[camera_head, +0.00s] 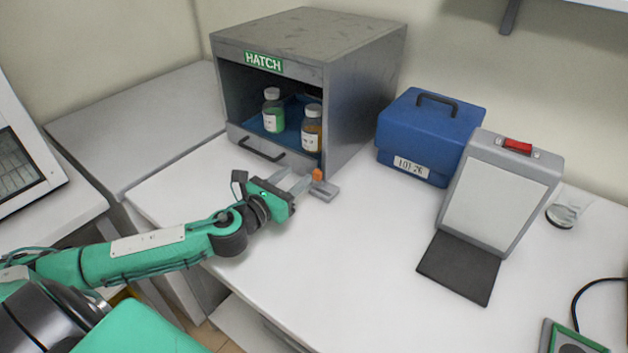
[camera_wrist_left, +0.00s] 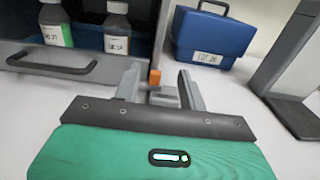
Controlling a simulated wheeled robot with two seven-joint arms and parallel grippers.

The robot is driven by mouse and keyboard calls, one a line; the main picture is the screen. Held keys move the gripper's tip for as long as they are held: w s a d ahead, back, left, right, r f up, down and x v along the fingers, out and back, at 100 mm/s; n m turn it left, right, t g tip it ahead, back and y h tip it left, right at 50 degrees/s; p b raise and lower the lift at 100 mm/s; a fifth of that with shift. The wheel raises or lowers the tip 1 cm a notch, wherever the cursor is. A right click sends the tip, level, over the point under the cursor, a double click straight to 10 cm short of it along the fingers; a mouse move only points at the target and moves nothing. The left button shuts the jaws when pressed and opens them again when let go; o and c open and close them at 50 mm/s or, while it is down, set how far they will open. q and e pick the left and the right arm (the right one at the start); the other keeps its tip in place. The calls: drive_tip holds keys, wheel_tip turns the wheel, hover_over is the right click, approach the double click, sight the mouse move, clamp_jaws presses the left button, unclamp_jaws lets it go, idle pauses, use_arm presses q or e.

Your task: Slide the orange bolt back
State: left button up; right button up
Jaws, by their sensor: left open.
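The orange bolt (camera_head: 318,174) is a small knob on a grey latch block (camera_head: 325,191) at the front right corner of the grey hatch box (camera_head: 362,100). My left gripper (camera_head: 300,182) is open just in front of the bolt, its two fingers pointing toward it. In the left wrist view the orange bolt (camera_wrist_left: 154,77) stands between the open fingers, a little beyond them or level with their tips; I cannot tell whether either finger touches it. The hatch door (camera_head: 272,152), with a dark handle, is folded down or low at the front. My right gripper is not in view.
Inside the hatch, a green-filled bottle (camera_head: 273,112) and a brown-filled bottle (camera_head: 311,130) stand on a blue tray. A blue case (camera_head: 430,130) and a grey stand with a red switch (camera_head: 500,190) are to the right. The white table (camera_head: 350,270) is clear in front.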

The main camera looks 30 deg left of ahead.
use_arm(q)
approach(315, 176)
drive_tip(key=shift+w+d+f+b, duration=0.2)
drive_tip(key=shift+w+b, duration=0.15)
drive_tip(key=shift+w, duration=0.25)
drive_tip(key=w, duration=0.1)
drive_tip(key=w+p, duration=0.1)
drive_tip(key=w, duration=0.3)
drive_tip(key=shift+w+d+r, duration=0.25)
drive_tip(key=shift+d, duration=0.1)
drive_tip(key=shift+w+d+p, duration=0.1)
drive_tip(key=shift+w+p, duration=0.25)
drive_tip(key=shift+w, duration=0.45)
drive_tip(key=shift+f, duration=0.1)
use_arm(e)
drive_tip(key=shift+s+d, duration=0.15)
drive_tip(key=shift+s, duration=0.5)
use_arm(q)
drive_tip(key=shift+c, duration=0.6)
clamp_jaws()
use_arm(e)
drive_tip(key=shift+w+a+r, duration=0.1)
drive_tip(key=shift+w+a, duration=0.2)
